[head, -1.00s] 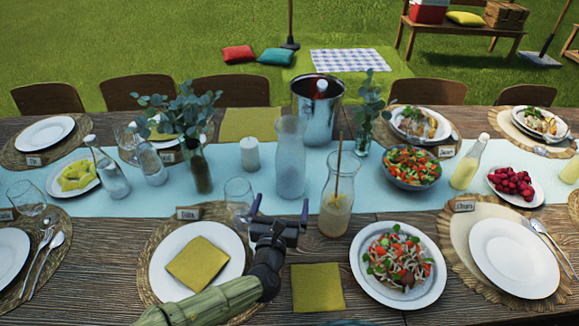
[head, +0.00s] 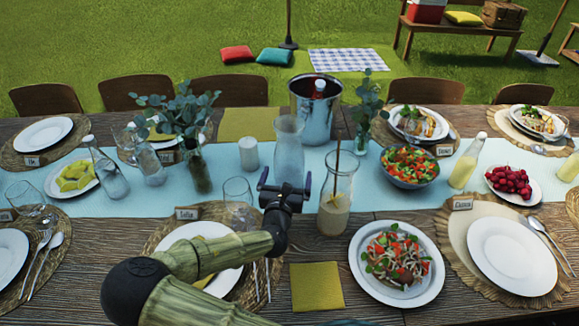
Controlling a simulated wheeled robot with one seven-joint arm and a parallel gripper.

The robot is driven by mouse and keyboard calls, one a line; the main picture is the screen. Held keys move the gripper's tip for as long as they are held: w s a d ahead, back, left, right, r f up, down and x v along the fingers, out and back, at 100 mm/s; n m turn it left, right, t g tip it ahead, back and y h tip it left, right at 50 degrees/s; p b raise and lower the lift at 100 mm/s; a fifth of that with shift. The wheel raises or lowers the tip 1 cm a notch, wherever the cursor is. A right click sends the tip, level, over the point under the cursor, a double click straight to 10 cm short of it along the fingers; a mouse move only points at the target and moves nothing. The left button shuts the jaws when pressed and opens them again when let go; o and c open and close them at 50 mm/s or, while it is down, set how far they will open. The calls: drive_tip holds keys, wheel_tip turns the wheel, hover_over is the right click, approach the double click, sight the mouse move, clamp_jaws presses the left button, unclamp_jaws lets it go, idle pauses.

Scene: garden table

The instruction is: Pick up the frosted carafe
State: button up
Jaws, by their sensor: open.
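The frosted carafe (head: 289,150) stands upright on the light blue runner (head: 232,205), near the middle of the table. It is pale, translucent and grey-blue, with a flared mouth. My gripper (head: 286,180) is open, its two dark, purple-edged fingers spread across the lower part of the carafe in the head view. The gripper and wrist hide the carafe's base. I cannot tell whether the fingers touch the carafe or are still in front of it.
A glass carafe of pale drink with a stirrer (head: 335,205) stands close on the right. A steel ice bucket (head: 316,110) is just behind. A wine glass (head: 238,192) and a white candle (head: 249,153) stand left. A salad plate (head: 398,265) lies front right.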

sight(291, 130)
drive_tip(key=shift+w+d+f, duration=0.1)
drive_tip(key=shift+w+d, duration=0.15)
drive_tip(key=shift+w, duration=1.05)
drive_tip(key=shift+w+d, duration=0.2)
drive_tip(key=shift+w, duration=1.1)
drive_tip(key=c, duration=1.6)
drive_tip(key=shift+r, duration=0.3)
drive_tip(key=shift+r+p, duration=0.7)
drive_tip(key=shift+r, duration=4.1)
